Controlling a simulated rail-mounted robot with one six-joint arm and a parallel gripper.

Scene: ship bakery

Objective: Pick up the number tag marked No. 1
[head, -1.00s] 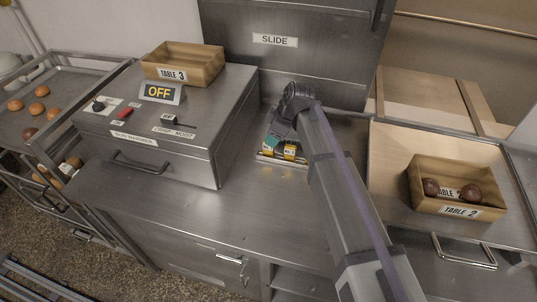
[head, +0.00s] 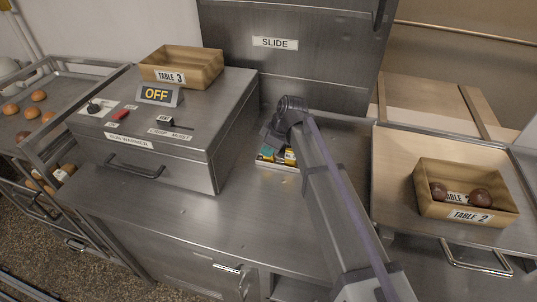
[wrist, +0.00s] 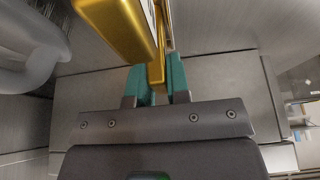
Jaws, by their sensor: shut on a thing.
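My gripper (wrist: 158,82) has teal fingers and is shut on a narrow yellow tag (wrist: 157,72) in the wrist view. A larger yellow tag (wrist: 112,28) stands just left of it, nearer the camera. No number can be read on either. In the head view my gripper is at the small pale tag holder (head: 276,167) on the steel counter, and a bit of yellow (head: 290,155) shows there. My wrist hides most of the holder. I cannot tell whether the held tag is clear of it.
The bun warmer (head: 150,140) stands left of the holder, with an OFF sign and the TABLE 3 box (head: 205,72) on top. The TABLE 2 box (head: 430,205) with dark buns is at right. The SLIDE panel (head: 300,65) rises behind. The front counter is clear.

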